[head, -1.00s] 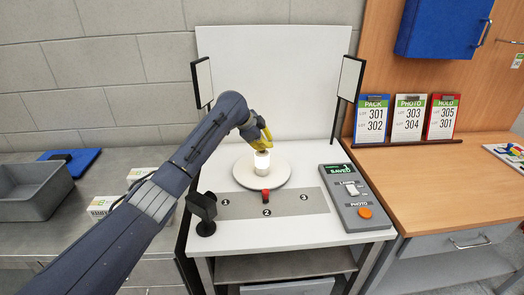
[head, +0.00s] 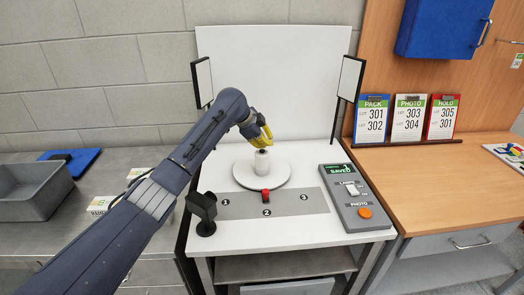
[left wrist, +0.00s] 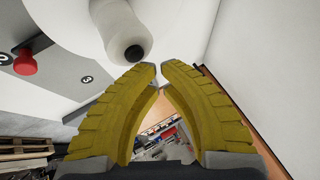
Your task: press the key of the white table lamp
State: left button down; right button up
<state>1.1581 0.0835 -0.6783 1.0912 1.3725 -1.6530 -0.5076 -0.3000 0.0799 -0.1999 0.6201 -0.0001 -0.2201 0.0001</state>
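The white table lamp (head: 262,166) is a small upright cylinder on the round white turntable (head: 245,178). It looks unlit. In the left wrist view the lamp (left wrist: 122,22) shows at the top, with a dark round key (left wrist: 134,53) on its end. My left gripper (head: 261,143) has yellow fingers, points down and is just above the lamp's top. In the left wrist view its fingertips (left wrist: 159,68) are brought together with nothing between them, and the key lies beside them, seemingly apart. My right gripper is in neither view.
A red knob (head: 265,195) stands at the turntable's front. A grey control box (head: 352,204) with an orange button is to the right. A small black lamp-like stand (head: 204,214) is at front left. Upright light panels (head: 349,80) flank the white table.

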aim_at(266, 150)
pick_arm(q)
jog(key=shift+r, duration=0.15)
jog(key=shift+r, duration=2.85)
